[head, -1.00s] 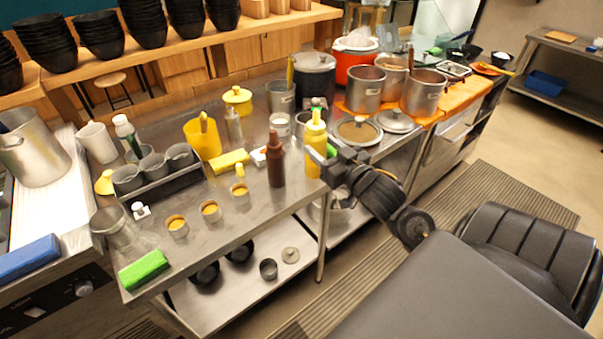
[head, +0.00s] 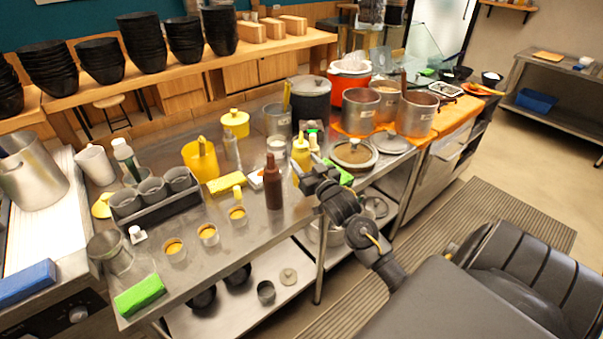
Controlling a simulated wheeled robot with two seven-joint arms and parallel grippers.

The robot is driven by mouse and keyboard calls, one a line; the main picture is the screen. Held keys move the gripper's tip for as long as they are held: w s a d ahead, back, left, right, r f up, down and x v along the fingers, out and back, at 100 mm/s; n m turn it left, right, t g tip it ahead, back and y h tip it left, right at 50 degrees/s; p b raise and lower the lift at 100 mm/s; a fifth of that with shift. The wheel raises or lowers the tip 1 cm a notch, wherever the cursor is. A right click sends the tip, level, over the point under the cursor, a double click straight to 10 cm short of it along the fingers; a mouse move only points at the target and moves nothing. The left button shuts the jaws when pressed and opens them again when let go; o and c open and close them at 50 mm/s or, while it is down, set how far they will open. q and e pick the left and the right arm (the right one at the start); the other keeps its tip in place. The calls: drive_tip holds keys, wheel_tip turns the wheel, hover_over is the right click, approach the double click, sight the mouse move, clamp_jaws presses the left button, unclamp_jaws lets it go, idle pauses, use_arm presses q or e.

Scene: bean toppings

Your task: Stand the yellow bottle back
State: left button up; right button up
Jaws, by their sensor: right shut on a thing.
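The yellow bottle (head: 301,153) is a squeeze bottle with a pointed nozzle. It looks upright at the back right of the steel table (head: 222,262), behind and to the right of the brown bottle (head: 273,184). My right gripper (head: 307,172) reaches in from the right and is shut on the yellow bottle. The gripper hides the lower part of the bottle, so I cannot tell whether its base touches the table. My left gripper is not in view.
A yellow block (head: 226,184) and small cups stand left of the brown bottle. A lidded pan (head: 354,154) is close on the right. Metal pots (head: 357,111) and a black lidded pot (head: 309,105) stand behind. A green sponge (head: 139,295) lies at the front left.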

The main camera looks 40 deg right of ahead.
sight(304, 170)
drive_tip(key=shift+w+f, duration=1)
drive_tip(key=shift+f, duration=0.15)
wheel_tip(304, 170, down, 3)
drive_tip(key=shift+r+p, duration=0.1)
drive_tip(key=shift+p, duration=0.6)
drive_tip(key=shift+f, duration=0.2)
drive_tip(key=o, duration=0.3)
drive_tip(key=shift+o, duration=0.2)
drive_tip(key=shift+r, duration=0.1)
